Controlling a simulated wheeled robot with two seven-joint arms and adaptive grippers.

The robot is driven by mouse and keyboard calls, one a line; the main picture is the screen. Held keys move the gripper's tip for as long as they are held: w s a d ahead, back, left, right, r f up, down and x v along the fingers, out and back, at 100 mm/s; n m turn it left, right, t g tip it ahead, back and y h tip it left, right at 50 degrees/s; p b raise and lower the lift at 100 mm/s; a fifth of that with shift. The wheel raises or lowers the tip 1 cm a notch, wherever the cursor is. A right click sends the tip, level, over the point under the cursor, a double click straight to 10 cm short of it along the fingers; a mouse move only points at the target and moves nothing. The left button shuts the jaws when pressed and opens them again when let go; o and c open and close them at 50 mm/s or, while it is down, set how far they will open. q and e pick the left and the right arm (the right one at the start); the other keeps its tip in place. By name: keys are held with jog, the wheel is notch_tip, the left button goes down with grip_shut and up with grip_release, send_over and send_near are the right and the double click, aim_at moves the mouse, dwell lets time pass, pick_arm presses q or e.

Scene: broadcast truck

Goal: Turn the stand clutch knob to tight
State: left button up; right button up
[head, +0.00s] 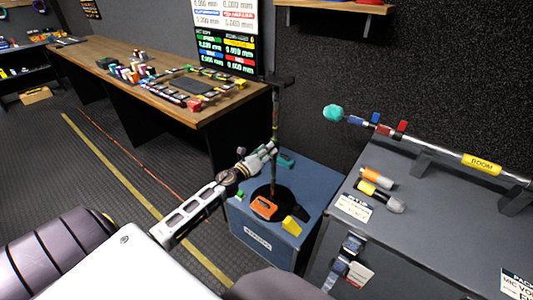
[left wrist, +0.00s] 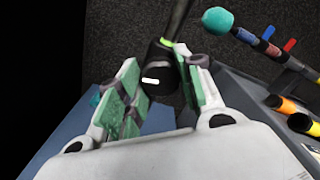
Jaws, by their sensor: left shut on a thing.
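The stand is a thin dark pole (head: 275,115) on a round black base, upright on a blue case. Its clutch knob (left wrist: 160,68) is black with a short white mark, and a green band shows just above it in the left wrist view. My left gripper (head: 268,149) reaches the pole at mid height from the left. In the left wrist view its green-padded fingers (left wrist: 158,82) stand on either side of the knob and are shut on it. In the head view the gripper hides the knob. My right gripper is not in view.
The blue case (head: 262,240) carries an orange item (head: 265,207) and a yellow wedge (head: 294,226) around the stand base. A grey cabinet (head: 440,215) at right holds a boom pole (head: 480,164) with a teal tip. A wooden desk (head: 205,118) stands behind at left.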

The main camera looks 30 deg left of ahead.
pick_arm(q)
jog(key=shift+d+f+m, duration=0.1)
jog(key=shift+f+m, duration=0.05)
jog(key=shift+m, duration=0.65)
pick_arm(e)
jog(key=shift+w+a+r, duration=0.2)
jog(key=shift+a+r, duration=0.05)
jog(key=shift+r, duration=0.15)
pick_arm(q)
jog(key=o, duration=1)
jog(key=shift+o, duration=0.2)
jog(key=s+a, duration=0.1)
jog(key=s, duration=1.1)
